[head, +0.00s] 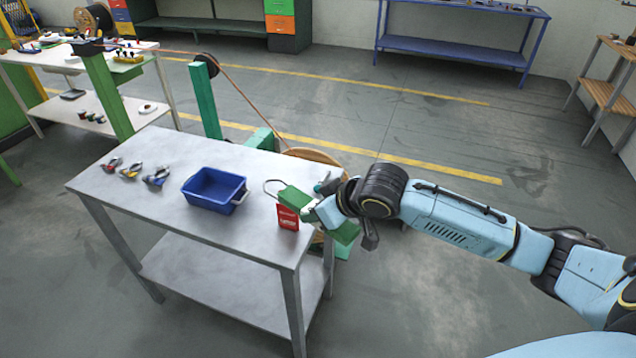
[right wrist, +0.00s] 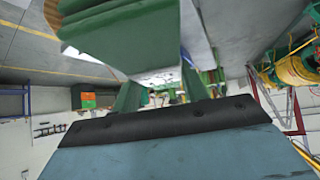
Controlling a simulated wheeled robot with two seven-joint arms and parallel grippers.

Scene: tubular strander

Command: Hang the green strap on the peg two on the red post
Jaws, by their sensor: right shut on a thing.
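My right gripper (head: 309,207) is over the right end of the grey table. It is shut on a green piece with a thin grey loop (head: 292,196), which I take to be the green strap. The loop points left, away from the gripper. In the right wrist view, green layered parts (right wrist: 130,30) fill the top, and I cannot clearly tell strap from fingers there. A red block with white lettering (head: 288,217) is just below the green piece, and I cannot tell whether they touch. I cannot make out a red post with pegs. My left gripper is not in view.
The grey table (head: 235,235) holds a blue bin (head: 214,190) and several small tools: red (head: 110,164), yellow (head: 131,172), blue (head: 156,178). A green post (head: 204,100) and cable reel (head: 315,156) stand behind it. Floor right of the table is open.

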